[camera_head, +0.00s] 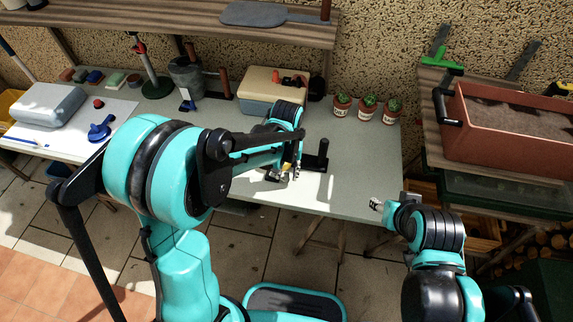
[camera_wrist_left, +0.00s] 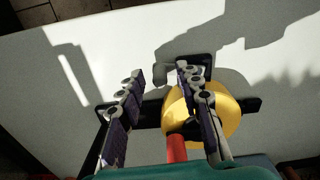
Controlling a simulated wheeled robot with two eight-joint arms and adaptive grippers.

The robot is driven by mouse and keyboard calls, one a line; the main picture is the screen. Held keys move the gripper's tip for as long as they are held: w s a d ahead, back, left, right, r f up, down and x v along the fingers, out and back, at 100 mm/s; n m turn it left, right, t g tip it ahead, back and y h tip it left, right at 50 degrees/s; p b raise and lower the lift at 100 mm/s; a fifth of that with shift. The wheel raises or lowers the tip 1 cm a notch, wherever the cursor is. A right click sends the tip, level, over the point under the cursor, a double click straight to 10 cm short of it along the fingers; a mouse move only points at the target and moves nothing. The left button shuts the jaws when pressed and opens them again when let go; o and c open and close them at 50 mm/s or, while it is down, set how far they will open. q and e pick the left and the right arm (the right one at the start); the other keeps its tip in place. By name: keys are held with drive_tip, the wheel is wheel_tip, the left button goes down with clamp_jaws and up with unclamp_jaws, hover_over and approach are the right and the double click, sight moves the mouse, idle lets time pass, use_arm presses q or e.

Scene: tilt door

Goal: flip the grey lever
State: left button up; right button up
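No plainly grey lever stands out. The closest match is a dark upright lever (camera_head: 323,150) on a low black base at the front of the grey table. My left gripper (camera_head: 292,170) is just left of it, above the table.
A cream box (camera_head: 258,86) with red parts stands behind my left gripper. Three small cactus pots (camera_head: 366,106) stand at the back right. A grey case (camera_head: 47,104) and blue tool (camera_head: 101,128) lie at the left. A reddish planter (camera_head: 510,130) is at the right.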

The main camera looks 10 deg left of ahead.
sight(286, 173)
use_arm(q)
wheel_tip(286, 173, up, 11)
drive_tip(key=shift+r, duration=0.2)
idle(0.6)
drive_tip(key=s+a+r+t, duration=0.1)
drive_tip(key=s+a+t, duration=0.6)
drive_tip(key=s, duration=0.6)
drive_tip(key=shift+s+a+r+m, duration=0.25)
drive_tip(key=shift+a+r+m, duration=0.1)
drive_tip(key=shift+a, duration=0.5)
